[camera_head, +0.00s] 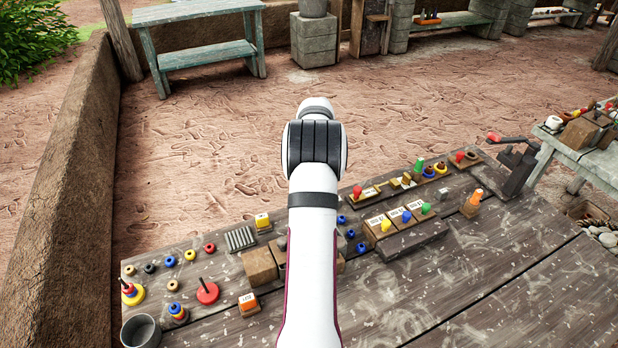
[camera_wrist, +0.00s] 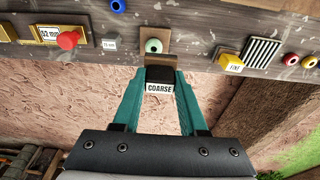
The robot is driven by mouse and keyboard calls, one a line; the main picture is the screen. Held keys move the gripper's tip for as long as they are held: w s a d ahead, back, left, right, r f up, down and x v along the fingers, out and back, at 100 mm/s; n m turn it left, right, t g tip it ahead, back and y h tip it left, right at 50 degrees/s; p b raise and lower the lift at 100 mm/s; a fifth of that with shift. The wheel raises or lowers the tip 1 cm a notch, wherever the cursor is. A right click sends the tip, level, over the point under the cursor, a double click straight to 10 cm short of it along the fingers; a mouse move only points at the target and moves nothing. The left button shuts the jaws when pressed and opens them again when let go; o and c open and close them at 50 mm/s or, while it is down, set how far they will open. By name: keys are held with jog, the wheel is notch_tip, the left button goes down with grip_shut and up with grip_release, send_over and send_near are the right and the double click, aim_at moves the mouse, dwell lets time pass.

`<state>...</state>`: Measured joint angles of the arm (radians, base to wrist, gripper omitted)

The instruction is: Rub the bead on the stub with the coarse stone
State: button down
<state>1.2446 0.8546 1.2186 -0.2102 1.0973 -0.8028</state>
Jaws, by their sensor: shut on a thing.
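In the wrist view, my gripper (camera_wrist: 160,76) is shut on the coarse stone (camera_wrist: 160,87), a dark block with a white COARSE label between the teal fingers. The stub itself is not clearly visible. The stone is close to the block's near edge and lines up with the bead. I cannot tell whether stone and bead touch. In the head view, my arm hides the gripper, stone and bead.
A red knob (camera_wrist: 68,40) stands on a 32 mm plate to the left. Loose beads and a red spindle (camera_head: 207,292) lie on the bench's left. The bench's front right is clear.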

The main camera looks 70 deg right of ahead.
jog(key=shift+f, duration=2.05)
jog(key=shift+s+d+f, duration=0.1)
jog(key=shift+s+d, duration=0.75)
jog(key=shift+d, duration=0.05)
jog(key=shift+w+a, duration=0.85)
jog(key=shift+s+d, duration=0.9)
jog(key=shift+s, duration=0.05)
jog(key=shift+w+a, duration=0.95)
jog(key=shift+w, duration=0.05)
jog(key=shift+r, duration=4.05)
